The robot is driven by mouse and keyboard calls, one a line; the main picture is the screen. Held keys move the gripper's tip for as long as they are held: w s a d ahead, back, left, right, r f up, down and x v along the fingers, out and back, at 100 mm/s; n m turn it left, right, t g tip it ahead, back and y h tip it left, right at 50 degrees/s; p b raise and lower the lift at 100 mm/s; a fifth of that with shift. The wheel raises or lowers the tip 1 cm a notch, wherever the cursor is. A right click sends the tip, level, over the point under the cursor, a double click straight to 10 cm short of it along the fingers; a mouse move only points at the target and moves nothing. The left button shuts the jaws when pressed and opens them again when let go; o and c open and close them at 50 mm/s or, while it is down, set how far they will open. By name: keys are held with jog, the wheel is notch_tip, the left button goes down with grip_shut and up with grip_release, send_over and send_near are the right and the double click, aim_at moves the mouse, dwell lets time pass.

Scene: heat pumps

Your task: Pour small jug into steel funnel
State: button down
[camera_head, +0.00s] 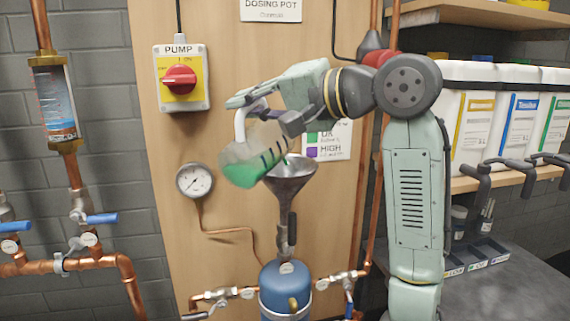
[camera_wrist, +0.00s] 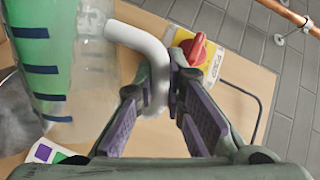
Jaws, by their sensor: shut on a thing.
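The small jug (camera_head: 252,155) is clear, with dark marks and green liquid inside. It is tilted, its lower right side over the rim of the steel funnel (camera_head: 288,180); a little green shows at the funnel mouth. In the wrist view the jug (camera_wrist: 60,60) fills the left side, and the white handle (camera_wrist: 150,50) runs between the fingers of my gripper (camera_wrist: 165,100). A grey piece of the funnel (camera_wrist: 15,110) shows at the left edge.
The funnel stands on a blue dosing pot (camera_head: 285,290) with copper pipes and valves. A pump switch (camera_head: 180,78) and a gauge (camera_head: 195,181) are on the wooden board. White containers (camera_head: 510,115) stand on a shelf at right. A flow meter (camera_head: 54,100) is at left.

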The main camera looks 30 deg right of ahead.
aim_at(265, 103)
jog(key=shift+w+d+r+m, duration=0.25)
jog(key=shift+w+d, duration=0.05)
jog(key=shift+d, duration=0.25)
jog(key=shift+w+d+r+m, duration=0.2)
jog(key=shift+w+d+m, duration=0.1)
jog(key=shift+d, duration=0.2)
dwell(0.6)
jog(key=shift+w+d+r+m+y, duration=0.2)
jog(key=shift+w+d+r+m, duration=0.05)
jog(key=shift+d+m, duration=0.2)
jog(key=shift+w+d+r+m+y, duration=0.2)
jog(key=shift+w+d+r+m, duration=0.1)
jog(key=shift+d, duration=0.1)
dwell(1.1)
